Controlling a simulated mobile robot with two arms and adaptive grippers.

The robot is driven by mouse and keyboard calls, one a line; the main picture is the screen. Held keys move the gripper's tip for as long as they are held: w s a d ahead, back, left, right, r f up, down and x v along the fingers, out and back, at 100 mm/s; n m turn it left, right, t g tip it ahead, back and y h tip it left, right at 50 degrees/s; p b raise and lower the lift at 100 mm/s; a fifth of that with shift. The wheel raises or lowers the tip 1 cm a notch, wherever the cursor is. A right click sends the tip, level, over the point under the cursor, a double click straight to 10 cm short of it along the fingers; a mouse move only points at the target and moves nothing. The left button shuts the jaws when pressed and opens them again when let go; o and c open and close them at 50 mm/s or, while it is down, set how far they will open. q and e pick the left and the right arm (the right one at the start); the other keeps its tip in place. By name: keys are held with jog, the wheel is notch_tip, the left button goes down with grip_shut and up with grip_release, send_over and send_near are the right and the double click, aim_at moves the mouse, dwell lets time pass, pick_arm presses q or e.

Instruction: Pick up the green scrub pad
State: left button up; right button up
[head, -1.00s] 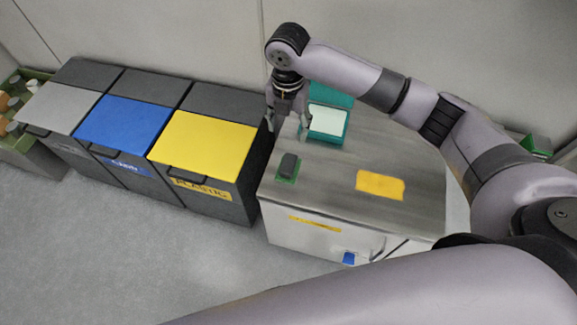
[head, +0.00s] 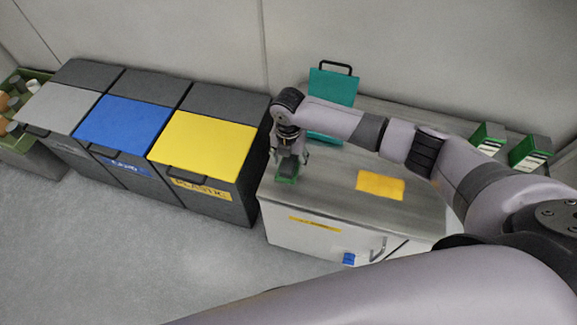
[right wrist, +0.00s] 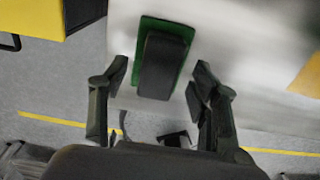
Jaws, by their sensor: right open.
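The green scrub pad (head: 287,176) lies on the grey worktop (head: 330,190) near its left front corner. In the right wrist view it shows as a green sheet (right wrist: 184,29) with a dark block-shaped handle (right wrist: 163,65) on top. My right gripper (head: 290,160) is just over the pad in the head view and hides part of it. In the right wrist view the right gripper (right wrist: 158,78) is open, with one finger on each side of the dark handle and a gap on both sides. My left gripper is not in view.
A yellow cloth (head: 380,185) lies to the right on the worktop. A teal case (head: 333,88) with its lid up stands behind my arm. Green boxes (head: 530,152) are at the back right. Bins with a yellow lid (head: 203,145) and others stand left of the cabinet.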

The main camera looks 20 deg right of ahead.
jog(key=shift+f, duration=0.95)
jog(key=shift+c, duration=0.2)
jog(key=c, duration=1.2)
